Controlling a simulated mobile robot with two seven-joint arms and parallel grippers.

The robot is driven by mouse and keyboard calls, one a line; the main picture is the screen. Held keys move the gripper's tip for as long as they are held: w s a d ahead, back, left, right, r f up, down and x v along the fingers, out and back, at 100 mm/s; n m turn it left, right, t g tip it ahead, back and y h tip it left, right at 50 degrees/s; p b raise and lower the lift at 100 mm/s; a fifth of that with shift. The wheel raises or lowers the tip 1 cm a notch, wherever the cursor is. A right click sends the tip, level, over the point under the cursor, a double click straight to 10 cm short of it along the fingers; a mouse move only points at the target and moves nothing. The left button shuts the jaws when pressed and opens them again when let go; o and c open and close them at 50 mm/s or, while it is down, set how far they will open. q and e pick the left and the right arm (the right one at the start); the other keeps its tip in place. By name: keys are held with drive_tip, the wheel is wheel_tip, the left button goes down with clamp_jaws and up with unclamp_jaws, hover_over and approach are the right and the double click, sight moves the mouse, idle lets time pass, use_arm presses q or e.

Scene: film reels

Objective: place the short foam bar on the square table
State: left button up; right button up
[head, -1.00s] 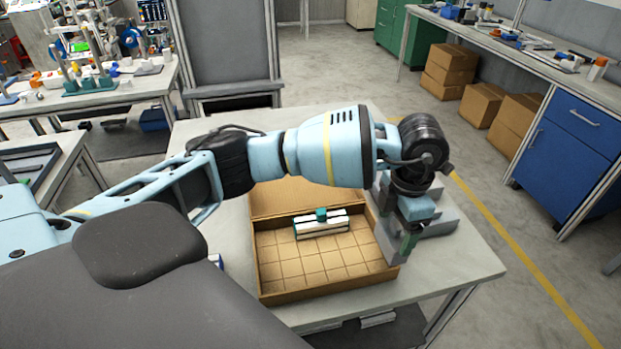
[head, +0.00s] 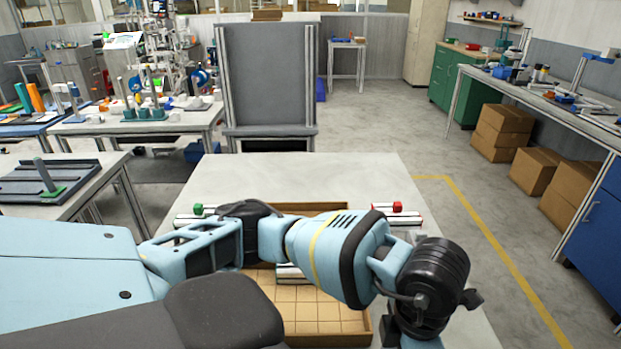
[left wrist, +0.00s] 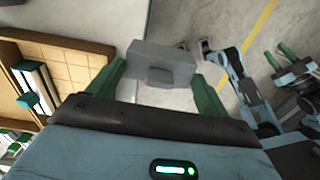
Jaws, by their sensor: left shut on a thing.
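My left gripper (left wrist: 163,80) is shut on a short grey block (left wrist: 165,62), which looks like the foam bar. The block sits between the green fingers, beside the cardboard box, with grey floor behind it in the left wrist view. In the head view my left arm crosses the pale table (head: 290,178) in front of me, and its gripper is cut off at the bottom edge. I cannot tell for certain whether this is the square table. My right gripper (left wrist: 280,56) shows at the right of the left wrist view, its green fingers apart and empty.
An open cardboard box (head: 325,340) with a gridded floor stands on the pale table, holding a white bar (head: 290,273). The table's far part is clear. A side table (head: 110,165) stands left.

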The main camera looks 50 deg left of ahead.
use_arm(q)
drive_tip(key=shift+s+d, duration=0.1)
drive_tip(key=shift+s, duration=0.05)
drive_tip(key=w+f, duration=0.1)
drive_tip(key=w, duration=1.4)
drive_tip(key=shift+w+a+f, duration=0.2)
drive_tip(key=shift+w+f, duration=0.15)
drive_tip(key=shift+f, duration=0.75)
drive_tip(key=shift+w+f, duration=0.1)
drive_tip(key=shift+f, duration=0.8)
drive_tip(key=shift+f, duration=0.1)
